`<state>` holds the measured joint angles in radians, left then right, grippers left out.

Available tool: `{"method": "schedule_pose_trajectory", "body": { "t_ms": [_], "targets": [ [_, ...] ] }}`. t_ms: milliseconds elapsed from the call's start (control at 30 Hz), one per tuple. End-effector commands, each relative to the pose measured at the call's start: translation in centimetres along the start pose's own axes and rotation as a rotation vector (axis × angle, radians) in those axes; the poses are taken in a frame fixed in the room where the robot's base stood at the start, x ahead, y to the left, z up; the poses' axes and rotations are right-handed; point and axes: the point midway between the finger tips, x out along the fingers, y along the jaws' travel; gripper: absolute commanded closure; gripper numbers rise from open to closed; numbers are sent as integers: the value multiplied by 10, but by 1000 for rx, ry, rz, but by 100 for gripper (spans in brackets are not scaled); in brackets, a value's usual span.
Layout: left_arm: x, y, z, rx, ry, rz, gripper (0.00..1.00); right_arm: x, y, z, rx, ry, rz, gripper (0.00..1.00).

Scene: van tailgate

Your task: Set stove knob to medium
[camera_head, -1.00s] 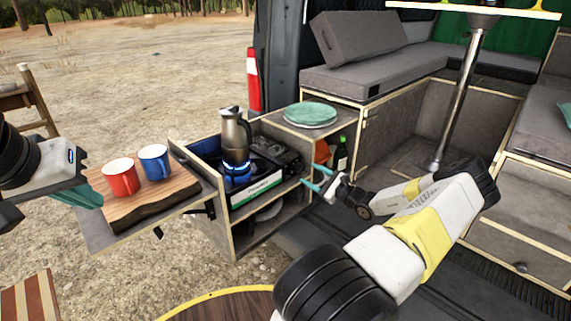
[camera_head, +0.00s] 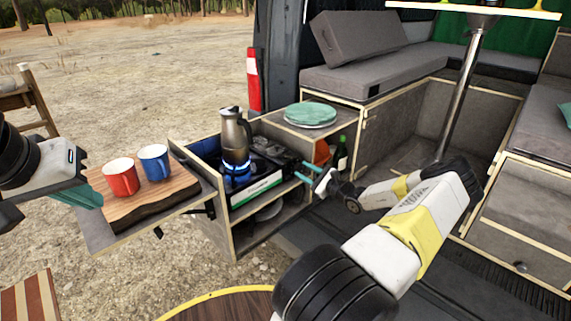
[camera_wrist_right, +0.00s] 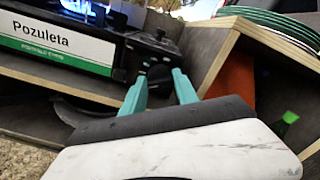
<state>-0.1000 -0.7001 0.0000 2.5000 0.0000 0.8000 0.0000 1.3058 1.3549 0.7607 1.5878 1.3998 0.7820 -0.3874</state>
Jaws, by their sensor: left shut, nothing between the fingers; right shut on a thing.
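The camping stove (camera_head: 258,190) sits in the pull-out box at the van's tailgate, with a blue flame (camera_head: 236,167) under a metal kettle (camera_head: 236,134). In the right wrist view the stove's green-and-white label (camera_wrist_right: 55,45) is at upper left. The black stove knob (camera_wrist_right: 157,76) is between the teal fingertips of my right gripper (camera_wrist_right: 157,84), which is shut on it. In the head view my right gripper (camera_head: 305,172) is at the stove's right end, where the knob is too small to make out. My left gripper (camera_head: 88,195) is shut and empty beside the cutting board.
A red mug (camera_head: 121,178) and a blue mug (camera_head: 154,162) stand on the wooden cutting board (camera_head: 150,201). Green plates (camera_head: 310,114) are stacked on the cabinet right of the stove. A wooden cabinet edge (camera_wrist_right: 219,62) lies close to the right of my right gripper.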

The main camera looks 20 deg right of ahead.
Motion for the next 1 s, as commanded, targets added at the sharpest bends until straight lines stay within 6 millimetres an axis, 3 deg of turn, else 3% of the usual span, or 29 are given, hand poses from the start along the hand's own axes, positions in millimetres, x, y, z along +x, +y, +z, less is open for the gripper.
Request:
{"method": "schedule_pose_trajectory", "body": {
  "t_ms": [367,1000],
  "targets": [
    [0,0,0,0,0,0,100,0,-1,1,104,-2,0,100],
    [0,0,0,0,0,0,100,0,-3,0,665,-1,1,100]
  ]
}}
